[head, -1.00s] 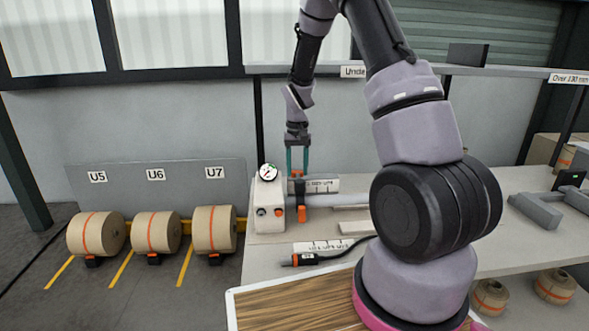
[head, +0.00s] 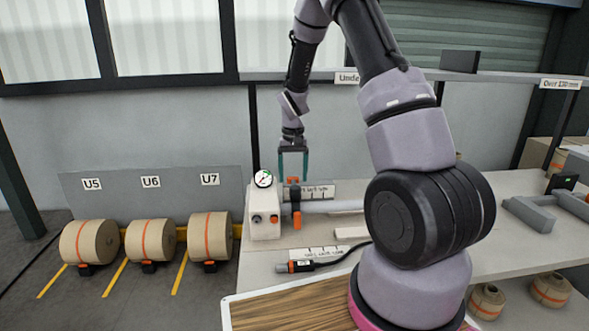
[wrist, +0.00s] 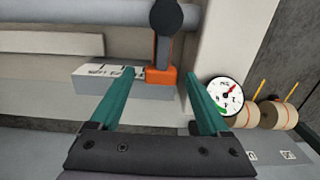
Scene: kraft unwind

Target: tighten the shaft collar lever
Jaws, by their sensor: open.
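The orange shaft collar (head: 296,220) sits around the grey shaft (head: 335,206), right beside the white block with the gauge. Its lever (head: 294,190) stands up from it in the head view. In the wrist view the orange part (wrist: 161,76) shows below a grey stem with a round black knob (wrist: 166,15). My gripper (head: 293,177) is open and empty, pointing down just above the lever. In the wrist view the orange part lies between the two teal fingers of my gripper (wrist: 160,74). Whether a finger touches the lever I cannot tell.
The gauge (head: 263,179) on the white block (head: 262,218) is close to the left of the collar. A black-and-orange corded tool (head: 297,266) lies on the bench in front. Kraft rolls (head: 152,240) stand on the floor at left.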

